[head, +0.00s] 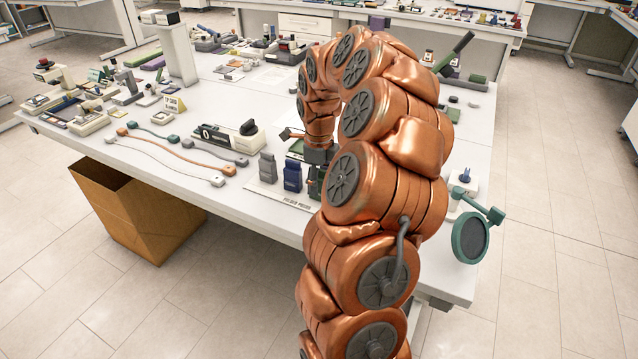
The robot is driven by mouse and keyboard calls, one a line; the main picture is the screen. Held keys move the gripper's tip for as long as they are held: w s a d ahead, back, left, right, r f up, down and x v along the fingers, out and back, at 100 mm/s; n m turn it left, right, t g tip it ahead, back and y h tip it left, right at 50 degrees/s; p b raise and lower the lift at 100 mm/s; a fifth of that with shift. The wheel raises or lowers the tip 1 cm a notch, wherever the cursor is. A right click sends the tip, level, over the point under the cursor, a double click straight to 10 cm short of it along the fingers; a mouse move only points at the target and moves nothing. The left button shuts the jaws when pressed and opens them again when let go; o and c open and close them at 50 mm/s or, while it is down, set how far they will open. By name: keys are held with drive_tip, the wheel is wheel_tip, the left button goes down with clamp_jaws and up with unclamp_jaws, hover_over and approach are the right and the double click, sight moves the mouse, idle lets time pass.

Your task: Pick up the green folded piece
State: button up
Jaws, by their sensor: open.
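Three small folded pieces stand in a row on a white labelled board (262,189) near the table's front edge. They are a grey one (267,168), a dark blue one (292,174) and a dark green one (315,183) at the right. My copper arm covers the right side of the green piece. My gripper (318,160) is dark, small in view and pointing down, directly above or at the top of the green piece. It is open. Its fingers are mostly hidden, and I cannot tell whether they touch the piece or stand around it.
A white-and-black device (229,138) and several cables (185,158) lie left of the board. A teal round-headed stand (470,238) is at the right table edge. Many small devices crowd the table's back and left. A cardboard box (150,222) stands on the floor.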

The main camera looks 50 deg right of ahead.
clamp_jaws()
idle(0.5)
drive_tip(key=shift+r, duration=0.25)
wheel_tip(320, 180, up, 3)
drive_tip(key=shift+b, duration=1.1)
drive_tip(key=w+d+r, duration=0.1)
drive_tip(key=w+d, duration=0.2)
drive_tip(key=d, duration=0.4)
drive_tip(key=w+d+b, duration=0.1)
drive_tip(key=w+d, duration=0.3)
drive_tip(key=d, duration=0.3)
drive_tip(key=shift+r, duration=0.35)
